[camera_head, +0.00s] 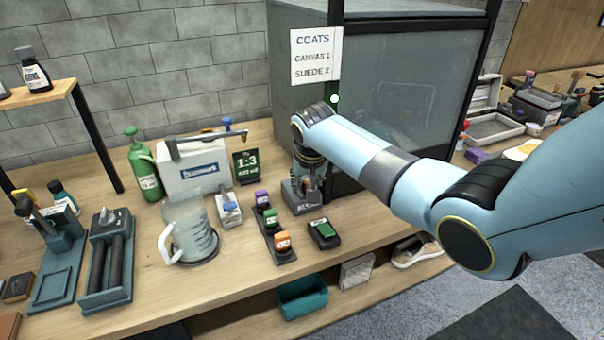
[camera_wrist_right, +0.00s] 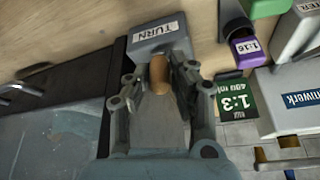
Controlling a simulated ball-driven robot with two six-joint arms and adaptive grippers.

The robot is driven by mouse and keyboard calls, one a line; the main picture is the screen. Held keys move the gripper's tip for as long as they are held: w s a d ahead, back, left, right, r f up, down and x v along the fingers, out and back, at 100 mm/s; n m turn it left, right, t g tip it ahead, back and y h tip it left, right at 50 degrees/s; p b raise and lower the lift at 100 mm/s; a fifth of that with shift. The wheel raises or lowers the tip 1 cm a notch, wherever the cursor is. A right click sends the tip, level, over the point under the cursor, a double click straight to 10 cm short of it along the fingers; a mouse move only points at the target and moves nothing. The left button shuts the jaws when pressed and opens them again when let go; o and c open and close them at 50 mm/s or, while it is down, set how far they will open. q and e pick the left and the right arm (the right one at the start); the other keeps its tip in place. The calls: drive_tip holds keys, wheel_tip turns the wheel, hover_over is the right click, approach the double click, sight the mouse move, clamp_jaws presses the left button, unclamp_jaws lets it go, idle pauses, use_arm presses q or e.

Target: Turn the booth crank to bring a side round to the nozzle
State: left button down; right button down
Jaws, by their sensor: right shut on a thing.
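The spray booth (camera_head: 390,115) is a tall dark-framed box with smoky panels at the back of the bench. The nozzle and the booth's inside cannot be made out. My left gripper is out of view.
A green spray bottle (camera_head: 145,170) stands behind. A sneaker (camera_head: 416,250) lies on the lower shelf.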

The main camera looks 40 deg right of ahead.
drive_tip(key=shift+s+d+n+y+p, duration=0.15)
drive_tip(key=shift+d+n+y+p, duration=0.15)
drive_tip(key=shift+d+n+p, duration=0.35)
drive_tip(key=shift+a+n, duration=0.15)
drive_tip(key=shift+n, duration=0.1)
drive_tip(key=c, duration=1.2)
unclamp_jaws()
drive_tip(key=shift+o, duration=0.2)
drive_tip(key=v, duration=1.2)
drive_tip(key=shift+s, duration=0.25)
